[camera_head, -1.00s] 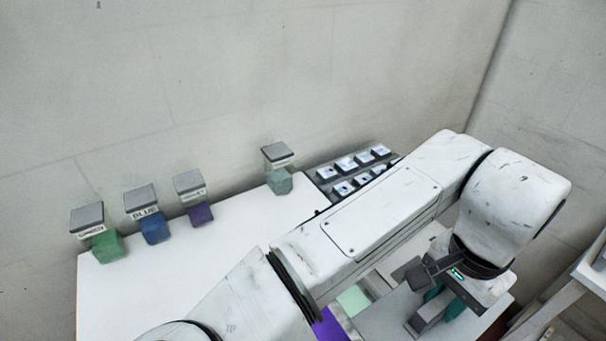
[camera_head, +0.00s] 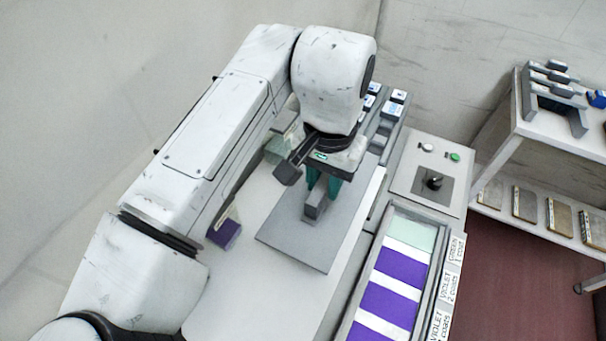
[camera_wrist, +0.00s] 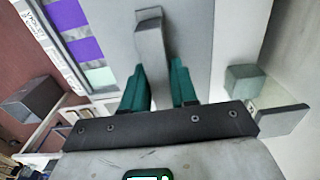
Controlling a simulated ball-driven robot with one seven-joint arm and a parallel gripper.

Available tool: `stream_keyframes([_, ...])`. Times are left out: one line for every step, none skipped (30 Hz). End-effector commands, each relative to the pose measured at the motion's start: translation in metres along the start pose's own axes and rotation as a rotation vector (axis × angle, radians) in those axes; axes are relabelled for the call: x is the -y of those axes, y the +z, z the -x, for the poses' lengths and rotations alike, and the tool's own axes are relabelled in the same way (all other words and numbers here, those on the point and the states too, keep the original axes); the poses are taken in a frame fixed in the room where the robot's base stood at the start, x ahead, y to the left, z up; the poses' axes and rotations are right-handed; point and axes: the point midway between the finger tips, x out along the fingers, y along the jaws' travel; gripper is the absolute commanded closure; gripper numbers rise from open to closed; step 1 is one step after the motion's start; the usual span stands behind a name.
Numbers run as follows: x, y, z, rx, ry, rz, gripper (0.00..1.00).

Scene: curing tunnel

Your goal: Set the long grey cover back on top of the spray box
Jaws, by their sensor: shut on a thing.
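My gripper (camera_head: 323,186) is shut on the grey bar handle (camera_head: 316,207) of the flat grey cover (camera_head: 290,238). The wrist view shows both green fingers (camera_wrist: 160,85) around the handle (camera_wrist: 150,45). The cover is beside the long open box, apparently the spray box (camera_head: 340,325), on its left in the head view. Violet panels (camera_head: 390,303) and a pale green panel (camera_head: 412,232) show inside the open box. In the wrist view, the panels (camera_wrist: 83,48) are left of the cover (camera_wrist: 205,45). I cannot tell how high the cover is above the white table.
A control plate with a dark knob (camera_head: 433,182) and buttons adjoins the box's far end. A violet block (camera_head: 224,233) and a pale green block (camera_head: 278,148) stand left of the cover. A rack of white-topped pieces (camera_head: 398,96) is behind. A shelf (camera_head: 530,128) stands right.

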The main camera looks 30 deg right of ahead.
Motion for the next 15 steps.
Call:
stream_keyframes([0.0,0.0,-0.002,0.0,0.0,-0.001,1.0])
stream_keyframes([0.0,0.0,-0.003,0.0,0.0,0.0,1.0])
stream_keyframes([0.0,0.0,-0.005,0.0,0.0,0.0,1.0])
stream_keyframes([0.0,0.0,-0.006,0.0,0.0,0.0,1.0])
stream_keyframes([0.0,0.0,-0.008,0.0,0.0,0.0,1.0])
stream_keyframes([0.0,0.0,-0.011,0.0,0.0,0.0,1.0])
stream_keyframes([0.0,0.0,-0.013,0.0,0.0,0.0,1.0])
stream_keyframes([0.0,0.0,-0.015,0.0,0.0,0.0,1.0])
stream_keyframes([0.0,0.0,-0.018,0.0,0.0,0.0,1.0])
stream_keyframes([0.0,0.0,-0.021,0.001,0.0,0.0,1.0])
stream_keyframes([0.0,0.0,-0.023,0.001,0.0,0.0,1.0])
stream_keyframes([0.0,0.0,-0.026,0.001,0.0,0.0,1.0])
stream_keyframes([0.0,0.0,-0.029,0.001,0.0,0.0,1.0])
stream_keyframes([0.0,0.0,-0.031,0.001,0.0,0.0,1.0])
stream_keyframes([0.0,0.0,-0.035,0.0,0.0,0.0,1.0])
